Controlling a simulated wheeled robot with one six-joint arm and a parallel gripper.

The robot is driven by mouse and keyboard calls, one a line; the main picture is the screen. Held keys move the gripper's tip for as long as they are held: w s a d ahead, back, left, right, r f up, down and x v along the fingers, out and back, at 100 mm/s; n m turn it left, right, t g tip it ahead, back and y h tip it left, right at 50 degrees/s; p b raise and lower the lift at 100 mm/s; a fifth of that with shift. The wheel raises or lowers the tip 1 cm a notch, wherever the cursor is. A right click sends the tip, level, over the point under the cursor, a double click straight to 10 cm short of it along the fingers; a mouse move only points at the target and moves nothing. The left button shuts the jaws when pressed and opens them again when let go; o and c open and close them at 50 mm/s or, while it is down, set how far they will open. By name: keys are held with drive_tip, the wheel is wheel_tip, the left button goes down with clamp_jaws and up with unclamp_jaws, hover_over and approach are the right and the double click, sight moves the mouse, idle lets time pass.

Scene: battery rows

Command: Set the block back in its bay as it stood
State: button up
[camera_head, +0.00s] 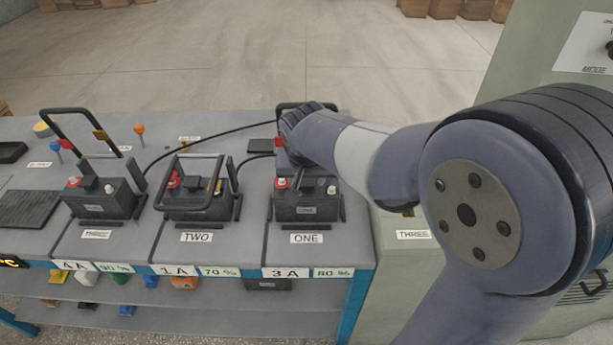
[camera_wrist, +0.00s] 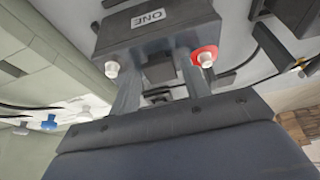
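The dark block labelled ONE (camera_head: 306,207) is at the front bay marked ONE, upright, between dark side rails. It has a red terminal and a white terminal on top. The wrist view shows the block (camera_wrist: 160,38) close up, with its dark top grip (camera_wrist: 158,70) between the fingers. My gripper (camera_wrist: 158,75) appears shut on that grip, with a finger against each side. In the head view my arm hides the gripper and part of the block's top. I cannot tell whether its base touches the bay floor. A dark hold-down frame (camera_head: 305,104) stands raised behind the block.
Block TWO (camera_head: 197,206) sits under its lowered frame to the left. Block THREE (camera_head: 98,203) sits further left, with its frame (camera_head: 62,116) raised. A dark cable (camera_head: 210,131) runs behind the bays. A pale green cabinet (camera_head: 400,262) stands on the right.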

drive_tip(key=shift+o, duration=0.8)
drive_tip(key=shift+r, duration=0.2)
drive_tip(key=p+v, duration=0.1)
drive_tip(key=v, duration=1.1)
drive_tip(key=shift+o, duration=0.5)
drive_tip(key=shift+w, duration=0.1)
drive_tip(key=o, duration=0.9)
drive_tip(key=shift+r, duration=0.1)
